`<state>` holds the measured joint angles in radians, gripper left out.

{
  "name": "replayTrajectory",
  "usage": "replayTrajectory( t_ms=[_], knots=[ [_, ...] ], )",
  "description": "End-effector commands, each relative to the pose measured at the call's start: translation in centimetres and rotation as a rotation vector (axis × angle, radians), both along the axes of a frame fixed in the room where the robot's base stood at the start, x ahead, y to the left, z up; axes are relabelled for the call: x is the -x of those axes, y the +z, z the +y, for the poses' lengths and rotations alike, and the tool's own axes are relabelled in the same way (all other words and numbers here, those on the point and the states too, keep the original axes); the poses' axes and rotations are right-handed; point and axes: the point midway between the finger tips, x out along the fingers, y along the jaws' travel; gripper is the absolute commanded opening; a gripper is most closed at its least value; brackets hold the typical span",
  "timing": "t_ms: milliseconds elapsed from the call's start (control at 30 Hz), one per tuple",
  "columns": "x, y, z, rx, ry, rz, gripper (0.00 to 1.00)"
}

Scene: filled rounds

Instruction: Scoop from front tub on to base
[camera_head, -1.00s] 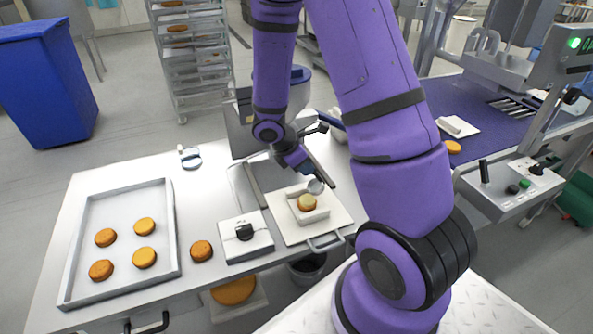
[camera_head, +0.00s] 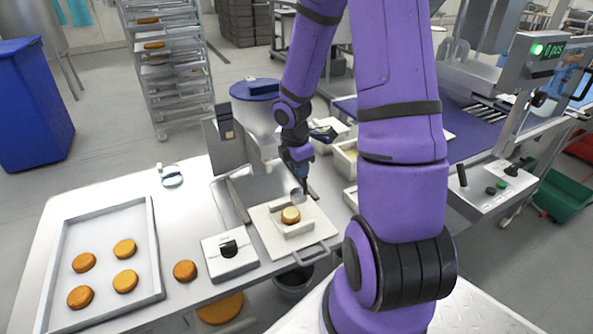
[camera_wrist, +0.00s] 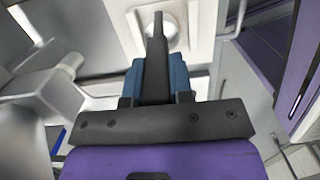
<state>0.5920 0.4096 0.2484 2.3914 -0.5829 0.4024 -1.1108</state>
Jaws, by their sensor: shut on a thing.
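My gripper (camera_head: 300,166) is shut on the dark handle of a scoop (camera_head: 298,195), whose round, greyish bowl hangs low. In the wrist view my blue fingers (camera_wrist: 181,78) clasp the handle, and a pale round shape shows behind its far end. A round base (camera_head: 290,216) with a paler yellow top sits in a cream holder on a white board (camera_head: 268,232). The bowl appears just behind and above it; I cannot tell the gap. A cream tub (camera_head: 345,164) stands right of the gripper; another pale tub (camera_head: 350,197), nearer, is mostly hidden by my arm.
A tray (camera_head: 60,240) with several orange rounds lies at left. A single round (camera_head: 185,271) and a white scale-like box (camera_head: 231,262) sit between tray and board. A blue-lidded container (camera_head: 254,90) stands behind. A purple conveyor (camera_head: 470,125) is at right.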

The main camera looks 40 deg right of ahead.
Motion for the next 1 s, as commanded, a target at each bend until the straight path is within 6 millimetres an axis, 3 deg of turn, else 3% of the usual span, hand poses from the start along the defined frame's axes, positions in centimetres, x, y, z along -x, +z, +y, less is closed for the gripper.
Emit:
replayTrajectory(
  t_ms=[1000],
  knots=[
    [0.32,0.95,-1.13,-0.115,0.0,-0.033,0.0]
  ],
)
